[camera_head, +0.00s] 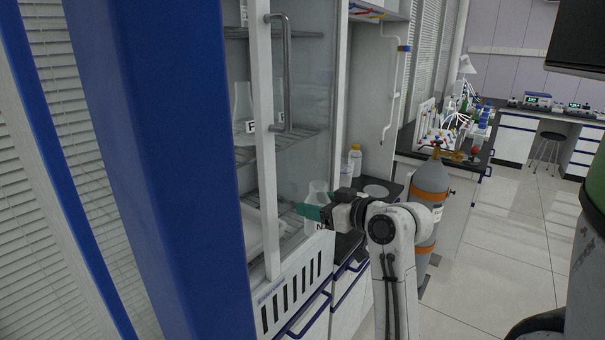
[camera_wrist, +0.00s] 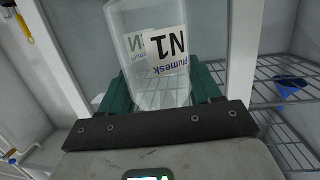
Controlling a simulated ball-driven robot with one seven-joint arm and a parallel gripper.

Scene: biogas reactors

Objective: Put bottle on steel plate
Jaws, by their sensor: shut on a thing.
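A clear bottle (camera_wrist: 150,25) with a white label reading N1 is between the teal fingers of my gripper (camera_wrist: 162,95) in the wrist view. My gripper is shut on it. In the head view, the bottle (camera_head: 317,188) shows beside the cabinet glass, and my gripper (camera_head: 318,212) partly covers it. A pale round plate (camera_head: 376,191), perhaps the steel plate, lies on the dark counter behind and right of my gripper. The bottle is apart from this plate.
A glass-fronted cabinet (camera_head: 265,150) with wire shelves and a labelled flask (camera_head: 243,105) stands left of my gripper. A white bottle with a yellow cap (camera_head: 355,161) stands behind the plate. A grey gas cylinder (camera_head: 431,178) stands to the right.

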